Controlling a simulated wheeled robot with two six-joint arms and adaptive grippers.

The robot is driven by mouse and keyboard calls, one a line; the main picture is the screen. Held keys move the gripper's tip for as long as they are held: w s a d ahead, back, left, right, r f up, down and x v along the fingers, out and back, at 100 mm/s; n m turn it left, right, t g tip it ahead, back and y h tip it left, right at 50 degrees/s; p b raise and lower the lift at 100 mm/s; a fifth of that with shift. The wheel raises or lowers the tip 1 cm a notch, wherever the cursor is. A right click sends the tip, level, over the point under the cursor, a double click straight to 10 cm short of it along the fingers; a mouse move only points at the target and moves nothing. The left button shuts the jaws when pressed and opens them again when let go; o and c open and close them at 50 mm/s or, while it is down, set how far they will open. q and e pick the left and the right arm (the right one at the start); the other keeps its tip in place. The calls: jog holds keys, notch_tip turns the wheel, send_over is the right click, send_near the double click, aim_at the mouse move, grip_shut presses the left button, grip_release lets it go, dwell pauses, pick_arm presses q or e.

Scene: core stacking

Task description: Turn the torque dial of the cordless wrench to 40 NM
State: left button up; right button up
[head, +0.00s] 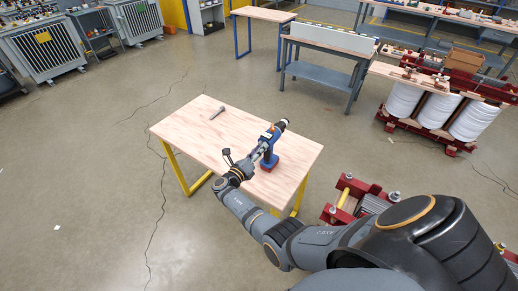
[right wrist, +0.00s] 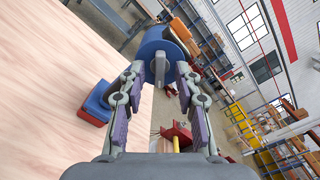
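The cordless wrench (head: 267,151) stands on the wooden table, blue with a dark top and a red and blue base. In the right wrist view its round blue body (right wrist: 166,38) is straight ahead, with a grey piece (right wrist: 160,68) sticking out. The red and blue base (right wrist: 97,103) is at the left. My right gripper (head: 246,153) is beside the wrench; its fingers (right wrist: 160,72) are apart on either side of the grey piece, with gaps visible. No dial marking is readable. My left gripper is not in view.
The wooden table (head: 185,125) with yellow legs has clear surface at the left. A small grey metal tool (head: 217,112) lies near its far left edge. Red framework (head: 352,190) stands close to the table's right. A grey workbench (head: 325,75) is behind.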

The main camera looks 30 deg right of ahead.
notch_tip(320, 180, up, 10)
dwell(0.4)
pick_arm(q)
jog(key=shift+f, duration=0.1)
pick_arm(e)
jog(key=shift+f, duration=0.1)
